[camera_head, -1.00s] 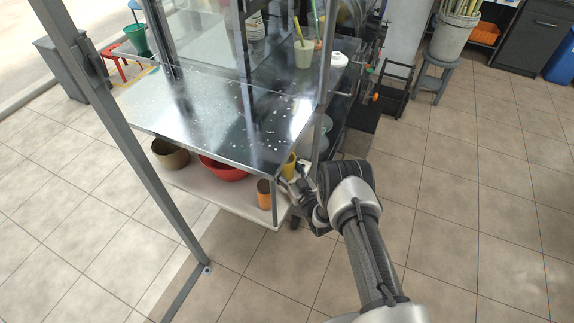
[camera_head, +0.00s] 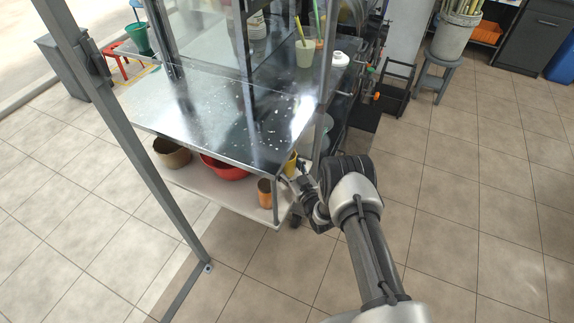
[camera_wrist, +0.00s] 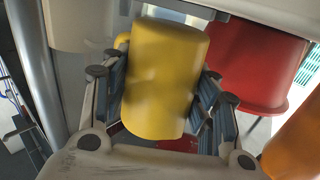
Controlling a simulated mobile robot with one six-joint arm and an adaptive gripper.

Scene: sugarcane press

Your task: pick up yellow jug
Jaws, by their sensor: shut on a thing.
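The yellow jug (camera_wrist: 165,78) is in the middle of the wrist view, between the two fingers of my gripper (camera_wrist: 160,100). The blue-padded fingers are shut on its sides. In the head view, a small part of the yellow jug (camera_head: 291,163) shows at the right end of the lower shelf, under the steel table top. My gripper (camera_head: 300,182) reaches in there from the right. The jug's lower part is hidden in the head view, and I cannot tell whether it touches the shelf.
An orange cup (camera_head: 264,193), a red bowl (camera_head: 224,170) and a brown pot (camera_head: 172,153) stand on the lower shelf (camera_head: 215,197). The steel table top (camera_head: 190,105) lies close above. A table leg (camera_wrist: 35,70) is at the left in the wrist view.

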